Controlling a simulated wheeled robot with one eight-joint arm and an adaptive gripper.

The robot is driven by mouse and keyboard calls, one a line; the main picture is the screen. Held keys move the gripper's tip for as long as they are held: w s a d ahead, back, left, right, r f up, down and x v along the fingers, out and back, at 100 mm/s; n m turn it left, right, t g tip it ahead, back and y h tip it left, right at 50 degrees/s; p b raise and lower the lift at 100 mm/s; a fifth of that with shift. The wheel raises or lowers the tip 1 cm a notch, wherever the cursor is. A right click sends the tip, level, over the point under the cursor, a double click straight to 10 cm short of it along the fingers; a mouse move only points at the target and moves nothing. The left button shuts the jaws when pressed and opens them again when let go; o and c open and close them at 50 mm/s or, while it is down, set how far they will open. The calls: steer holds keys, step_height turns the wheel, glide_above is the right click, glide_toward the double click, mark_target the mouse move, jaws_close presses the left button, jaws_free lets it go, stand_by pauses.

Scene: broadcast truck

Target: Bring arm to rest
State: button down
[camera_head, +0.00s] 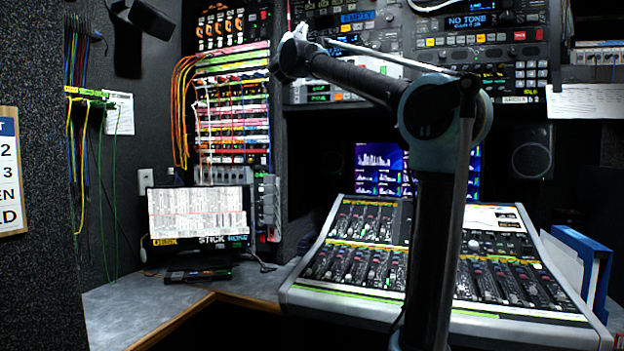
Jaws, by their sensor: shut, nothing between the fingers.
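My arm (432,200) rises from the bottom edge, right of centre, to a thick elbow joint (440,108). From there its dark forearm (355,78) reaches up and left. It ends in a small dark joint (288,62) with a pale piece above it, in front of the equipment racks. I make out no gripper fingers at that end. The arm covers part of the mixing console and the screen behind it.
A mixing console (325,300) fills the lower right, with a blue binder (585,247) beside it. A monitor (200,213) stands on the grey desk (120,308) at left. Patch cables (183,110) hang from the rack. Desk space at front left is bare.

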step_height(320, 180, down, 23)
steer(key=d+n+g+y, duration=0.2)
steer(key=n+g+y, duration=0.4)
steer(key=n+y, duration=0.6)
steer(key=s+d+f+g, duration=0.3)
steer(key=f, duration=0.9)
steer(key=s+d+f+g, duration=0.2)
steer(key=s+f+g, duration=0.1)
steer(key=f, duration=0.9)
steer(key=s+d+f+g+h, duration=0.1)
steer(key=s+d+f+g, duration=0.3)
steer(key=s+f, duration=0.6)
steer(key=s+d+f+m+g+h, duration=0.1)
steer(key=s+d+f+g, duration=0.3)
steer(key=s+f, duration=0.7)
steer(key=s+d+f+g+h, duration=0.3)
steer(key=s+d+f, duration=0.5)
steer(key=f, duration=1.4)
steer(key=s+g, duration=0.1)
steer(key=s, duration=0.2)
steer(key=shift+s+f+m, duration=0.25)
steer(key=shift+f+m, duration=0.05)
steer(key=shift+f, duration=0.05)
steer(key=shift+w+f, duration=0.2)
steer(key=shift+w, duration=0.3)
